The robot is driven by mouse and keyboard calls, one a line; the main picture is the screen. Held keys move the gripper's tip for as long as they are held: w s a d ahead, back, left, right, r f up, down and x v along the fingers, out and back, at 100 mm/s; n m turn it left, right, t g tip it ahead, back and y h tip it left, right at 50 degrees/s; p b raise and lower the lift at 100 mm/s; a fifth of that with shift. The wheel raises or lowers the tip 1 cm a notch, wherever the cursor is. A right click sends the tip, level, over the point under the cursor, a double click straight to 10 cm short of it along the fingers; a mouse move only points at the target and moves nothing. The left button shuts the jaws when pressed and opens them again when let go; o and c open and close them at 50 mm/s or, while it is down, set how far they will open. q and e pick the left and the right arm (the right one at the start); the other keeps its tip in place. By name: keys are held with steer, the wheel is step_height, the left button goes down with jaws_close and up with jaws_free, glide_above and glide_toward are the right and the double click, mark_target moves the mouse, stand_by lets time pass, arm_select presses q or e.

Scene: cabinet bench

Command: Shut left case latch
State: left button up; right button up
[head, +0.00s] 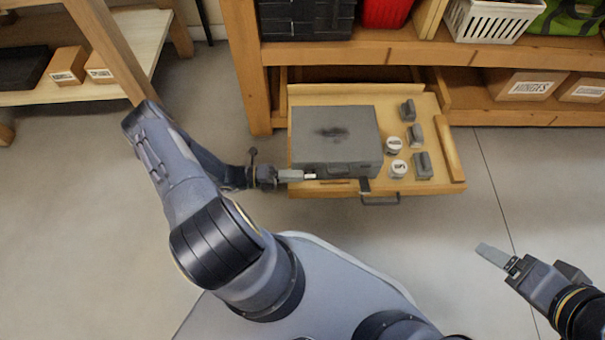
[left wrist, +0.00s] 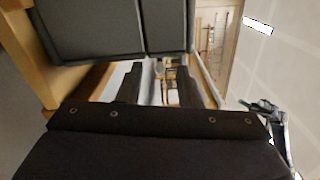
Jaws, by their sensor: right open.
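A grey case (head: 335,135) lies closed in the pulled-out drawer; its dark front and lid seam fill the top of the left wrist view (left wrist: 100,30). A dark latch (head: 365,184) hangs at the right part of its front. My left gripper (head: 296,176) is at the case's front left corner, hiding the left latch area, so I cannot tell that latch's position or whether I touch it. In the left wrist view its dark fingers (left wrist: 160,88) stand apart, with no clear object held between them. My right gripper (head: 496,257) is open and empty, away at lower right.
The wooden drawer (head: 452,150) also holds several grey blocks (head: 423,166) and white round tins (head: 398,168) right of the case. A drawer handle (head: 380,200) sticks out in front. Shelves with a white basket (head: 490,18) stand behind. The floor at right is clear.

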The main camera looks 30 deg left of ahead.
arm_select(q)
steer(key=shift+p+v, duration=0.3)
steer(key=shift+v, duration=2.1)
